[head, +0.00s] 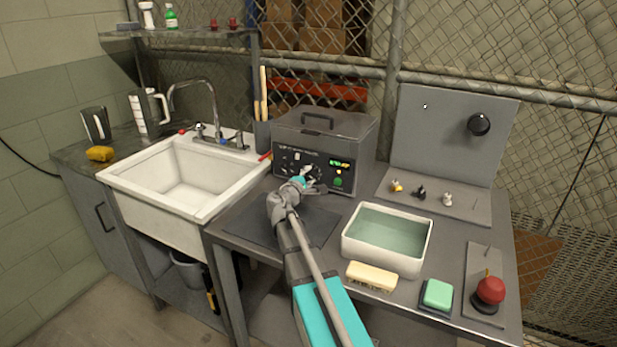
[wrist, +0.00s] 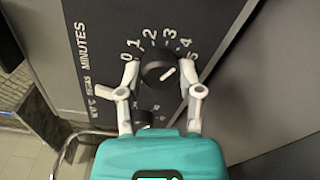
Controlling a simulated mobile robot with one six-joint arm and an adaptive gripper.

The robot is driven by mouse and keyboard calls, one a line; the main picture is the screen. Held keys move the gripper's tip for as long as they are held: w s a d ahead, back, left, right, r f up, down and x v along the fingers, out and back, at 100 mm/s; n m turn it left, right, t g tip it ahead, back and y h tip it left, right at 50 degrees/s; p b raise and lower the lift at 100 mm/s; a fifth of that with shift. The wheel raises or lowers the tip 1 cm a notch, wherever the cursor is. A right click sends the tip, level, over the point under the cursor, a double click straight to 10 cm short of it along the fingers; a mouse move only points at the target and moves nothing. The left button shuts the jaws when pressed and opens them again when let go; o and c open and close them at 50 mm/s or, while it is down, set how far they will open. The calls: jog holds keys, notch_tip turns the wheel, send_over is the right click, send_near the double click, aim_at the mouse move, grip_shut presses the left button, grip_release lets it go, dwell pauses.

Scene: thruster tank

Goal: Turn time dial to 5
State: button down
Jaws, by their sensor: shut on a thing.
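The time dial (wrist: 159,69) is a round black knob on the dark front panel, marked MINUTES with the numbers 0 to 5 in an arc around it. Its white mark slants up and right, toward the 4 and 5 side; I cannot tell the exact number. My gripper (wrist: 160,72) has a fingertip on either side of the dial and is shut on it. In the head view my gripper (head: 307,181) is at the front of the grey tank machine (head: 356,128) and hides part of its controls.
A second black knob (wrist: 143,117) sits just below the dial, close to my left finger. A white water tray (head: 426,244), a tan brush (head: 372,276), a green sponge (head: 438,294) and a red button (head: 490,290) occupy the right of the table. A sink (head: 150,198) stands left.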

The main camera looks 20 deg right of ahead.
jog(key=m, duration=0.6)
jog(key=shift+m, duration=0.3)
dwell(0.4)
jog(key=shift+c, duration=1.3)
grip_release()
jog(key=shift+v, duration=5.95)
